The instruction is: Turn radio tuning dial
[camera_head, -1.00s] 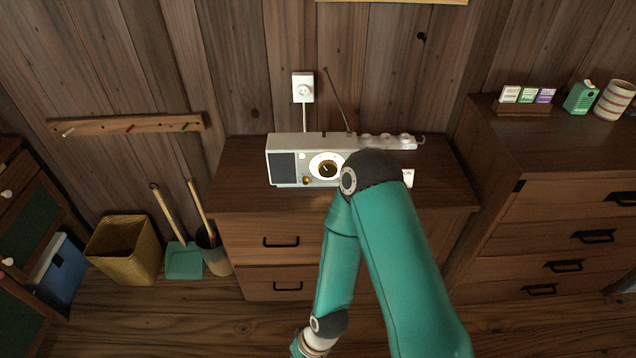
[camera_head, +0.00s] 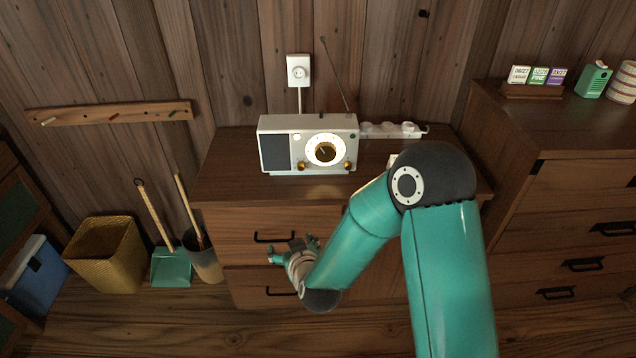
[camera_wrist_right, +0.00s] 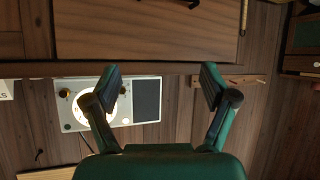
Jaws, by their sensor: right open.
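The grey-white radio (camera_head: 342,126) stands upright on top of the dresser. Its round, lit tuning dial (camera_head: 325,151) faces the room, between two small gold knobs, with a dark speaker grille at left. In the right wrist view the radio (camera_wrist_right: 122,88) appears upside down, and a finger covers part of the dial (camera_wrist_right: 81,110). My right gripper (camera_head: 292,246) is open and empty in front of the dresser's drawers, below the radio and apart from it. Its spread fingers also show in the wrist view (camera_wrist_right: 160,80). My left gripper is not in view.
The wooden dresser (camera_head: 228,188) has black drawer handles. A power strip (camera_head: 392,130) lies right of the radio; its antenna rises behind. A taller drawer unit (camera_head: 575,140) stands at right. A basket (camera_head: 105,252) and dustpan (camera_head: 171,268) are on the floor at left.

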